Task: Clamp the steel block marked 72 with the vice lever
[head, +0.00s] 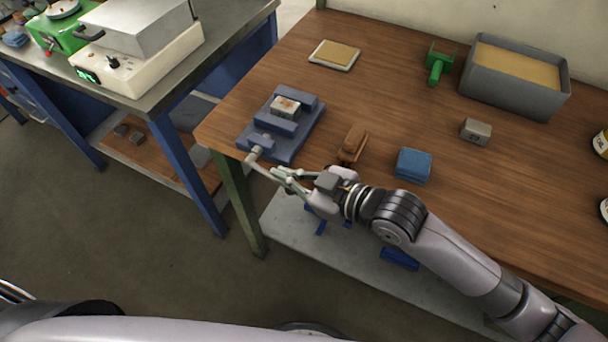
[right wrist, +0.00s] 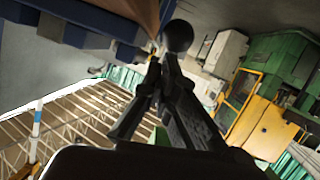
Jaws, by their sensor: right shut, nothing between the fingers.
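A blue vice (head: 300,137) stands at the left front corner of the wooden table. A small steel block (head: 286,106) sits between its jaws; its mark is too small to read. The vice lever (head: 256,153) sticks out at the front of the vice, past the table edge. My right gripper (head: 279,174) is shut and empty, with its fingertips close to the lever. In the right wrist view the closed fingers (right wrist: 158,75) are just by a dark round knob (right wrist: 177,36); I cannot tell whether they touch. My left gripper is not in view.
On the wooden table (head: 390,95) are a brown brush (head: 353,143), blue cloths (head: 413,165), another grey block (head: 476,131), a green tool (head: 438,66), a grey sand bin (head: 514,80) and a small tray (head: 335,55). A second bench (head: 150,90) stands at left.

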